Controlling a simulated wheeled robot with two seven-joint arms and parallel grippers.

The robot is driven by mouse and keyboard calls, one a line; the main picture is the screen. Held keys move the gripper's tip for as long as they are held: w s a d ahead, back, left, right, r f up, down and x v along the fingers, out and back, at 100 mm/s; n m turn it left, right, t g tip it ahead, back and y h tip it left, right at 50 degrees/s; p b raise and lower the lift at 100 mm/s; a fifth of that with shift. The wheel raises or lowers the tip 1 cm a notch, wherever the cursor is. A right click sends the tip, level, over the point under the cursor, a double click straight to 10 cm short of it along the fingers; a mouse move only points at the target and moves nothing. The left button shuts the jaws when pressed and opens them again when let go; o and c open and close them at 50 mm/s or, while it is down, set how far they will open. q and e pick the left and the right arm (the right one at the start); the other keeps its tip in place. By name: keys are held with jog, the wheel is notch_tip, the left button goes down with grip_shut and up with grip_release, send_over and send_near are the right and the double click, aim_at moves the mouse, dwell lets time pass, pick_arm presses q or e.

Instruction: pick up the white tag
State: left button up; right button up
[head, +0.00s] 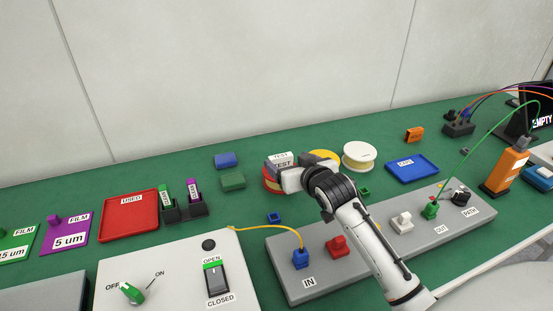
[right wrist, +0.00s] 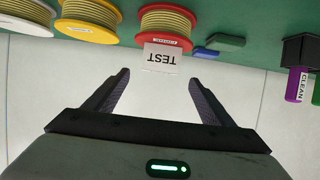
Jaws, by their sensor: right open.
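The white tag (head: 281,159) reads TEST and stands at the red spool (head: 268,184) near the back of the table. In the right wrist view the tag (right wrist: 161,58) appears upside down, in front of the red spool (right wrist: 165,25). My right gripper (right wrist: 160,78) is open and empty, its two fingers pointing at the tag, which lies just beyond the tips and between their lines. In the head view my right gripper (head: 279,170) hides part of the red spool and the tag's lower edge. My left gripper is not in view.
A yellow spool (right wrist: 87,22) and a white spool (head: 359,156) stand beside the red one. Blue and green blocks (head: 232,181) lie left of it. A grey panel (head: 320,291) with connectors lies under my right arm. A red tray (head: 130,214) is at left.

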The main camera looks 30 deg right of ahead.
aim_at(282, 158)
jog(key=shift+x, duration=3.5)
jog(key=shift+s+f, duration=0.1)
jog(key=c, duration=1.1)
jog(key=shift+c, duration=0.2)
